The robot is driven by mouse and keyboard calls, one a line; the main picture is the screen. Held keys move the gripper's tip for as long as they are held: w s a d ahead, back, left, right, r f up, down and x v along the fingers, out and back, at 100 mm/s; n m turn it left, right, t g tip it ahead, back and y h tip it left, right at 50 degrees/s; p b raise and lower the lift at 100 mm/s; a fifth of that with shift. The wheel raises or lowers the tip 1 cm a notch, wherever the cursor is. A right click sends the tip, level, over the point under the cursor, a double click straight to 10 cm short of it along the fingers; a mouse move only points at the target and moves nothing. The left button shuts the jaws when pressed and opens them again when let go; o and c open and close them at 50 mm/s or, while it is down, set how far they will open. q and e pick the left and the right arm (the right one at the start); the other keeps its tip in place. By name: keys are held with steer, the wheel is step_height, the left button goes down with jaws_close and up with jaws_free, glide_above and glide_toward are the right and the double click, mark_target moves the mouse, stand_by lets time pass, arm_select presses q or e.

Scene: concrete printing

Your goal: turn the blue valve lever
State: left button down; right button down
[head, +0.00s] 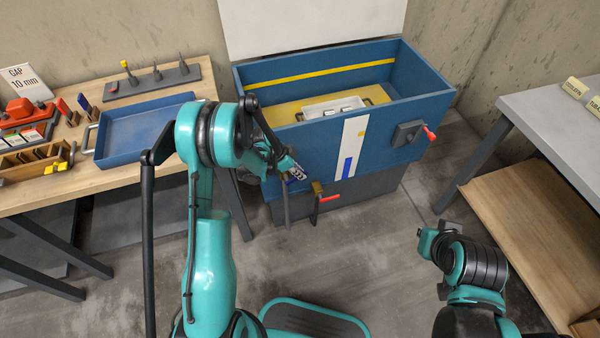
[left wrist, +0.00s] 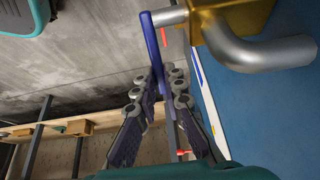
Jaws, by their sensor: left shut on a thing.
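The blue valve lever (left wrist: 152,45) shows in the left wrist view as a slim blue bar. It runs from beside the brass valve body (left wrist: 240,25) down between the fingers of my left gripper (left wrist: 160,88). The gripper is shut on the lever, with a finger on either side of it. A grey bent pipe comes out of the valve body. In the head view my left gripper (head: 296,172) is at the front of the blue machine, just left of the small brass valve (head: 317,187). My arm and fingers largely hide the lever there.
The blue open-topped machine (head: 390,152) holds a white tray (head: 334,105). A red-gripped handle (head: 329,198) is close right of the valve; another red handle (head: 430,133) is farther right. A wooden workbench (head: 75,195) stands left, a grey table (head: 560,125) right.

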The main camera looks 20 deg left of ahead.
arm_select(q)
steer(key=c, duration=1.6)
jaws_free()
steer(key=v, duration=1.2)
steer(key=s+d+r+n+t+y, duration=0.15)
steer(key=s+d+r+n, duration=0.3)
steer(key=s+r, duration=0.6)
steer(key=s+r+n+t+y, duration=0.2)
steer(key=s+n, duration=0.4)
steer(key=s, duration=0.5)
steer(key=shift+s+d+r+n+y, duration=0.3)
steer(key=shift+d+r+y, duration=0.2)
steer(key=shift+r, duration=0.4)
